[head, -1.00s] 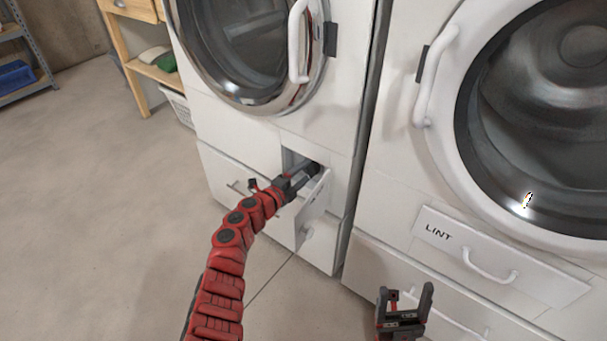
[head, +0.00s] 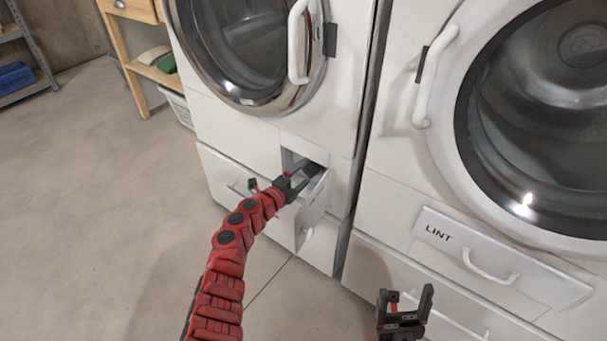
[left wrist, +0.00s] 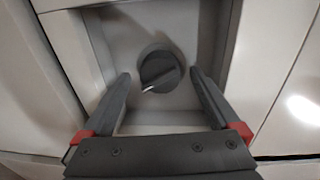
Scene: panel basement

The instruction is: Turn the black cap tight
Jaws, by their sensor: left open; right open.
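The black cap (left wrist: 159,71) is a round dark knob with a pale line across its lower part, on the back wall of a recess in the washing machine's front, seen in the left wrist view. My left gripper (left wrist: 158,92) is open, its two fingers inside the recess, one on each side of the cap and apart from it. In the head view the left gripper (head: 296,176) reaches into the recess, and the cap cannot be made out there. My right gripper (head: 406,306) is open and empty, low in front of the right machine.
The recess's small flap (head: 313,212) hangs open beneath my left gripper. The washing machine's round door (head: 247,50) is above. The right machine has a panel marked LINT (head: 500,262) with a handle. Clear floor (head: 110,210) lies to the left.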

